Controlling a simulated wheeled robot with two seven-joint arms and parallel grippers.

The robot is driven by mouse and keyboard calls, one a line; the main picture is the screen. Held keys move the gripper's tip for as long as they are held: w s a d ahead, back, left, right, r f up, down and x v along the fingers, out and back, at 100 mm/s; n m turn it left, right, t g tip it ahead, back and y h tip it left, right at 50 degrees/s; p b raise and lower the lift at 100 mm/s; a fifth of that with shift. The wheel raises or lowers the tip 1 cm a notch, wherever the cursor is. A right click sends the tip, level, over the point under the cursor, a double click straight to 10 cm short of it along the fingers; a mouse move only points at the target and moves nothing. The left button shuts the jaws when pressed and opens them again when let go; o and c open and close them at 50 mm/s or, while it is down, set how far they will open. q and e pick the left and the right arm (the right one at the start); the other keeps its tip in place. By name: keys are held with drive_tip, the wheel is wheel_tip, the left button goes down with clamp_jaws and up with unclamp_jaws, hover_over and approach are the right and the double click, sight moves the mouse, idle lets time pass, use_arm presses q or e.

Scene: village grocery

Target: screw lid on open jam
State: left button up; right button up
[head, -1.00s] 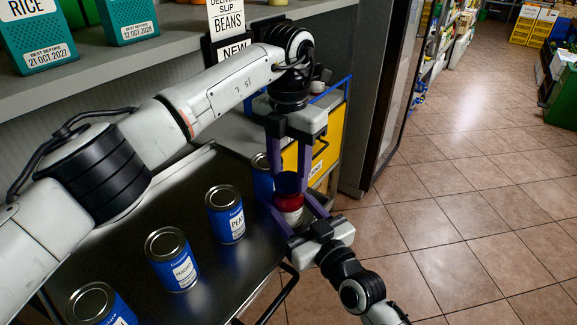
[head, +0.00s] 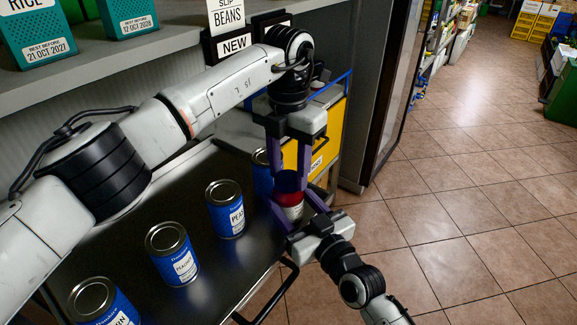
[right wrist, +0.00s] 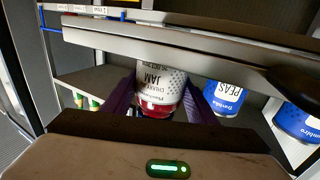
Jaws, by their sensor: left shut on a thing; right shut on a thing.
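The jam jar (head: 292,212), with a white label and red contents, is between my grippers at the table's right edge in the head view. My right gripper (head: 299,219) is shut on the jar from below. In the right wrist view the jar (right wrist: 158,85) shows upside down between purple fingers, its label reading cherry jam. My left gripper (head: 288,182) points down from above and is shut around the dark lid (head: 287,179) over the jar's top. The lid is small and partly hidden by the fingers, so I cannot tell how it sits on the jar.
Blue cans (head: 226,208) stand in a row on the dark table (head: 225,270); one is close behind the left gripper. A shelf with teal boxes (head: 128,15) is at the upper left. A yellow-sided cart (head: 325,140) stands behind. Tiled floor at right is open.

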use_arm(q)
drive_tip(key=m, duration=1)
drive_tip(key=shift+m, duration=0.3)
drive_tip(key=m, duration=1.1)
drive_tip(key=shift+s, duration=0.1)
drive_tip(key=m, duration=1)
drive_tip(key=shift+f, duration=0.1)
drive_tip(key=m, duration=0.4)
drive_tip(key=shift+a, duration=0.1)
drive_tip(key=o, duration=1)
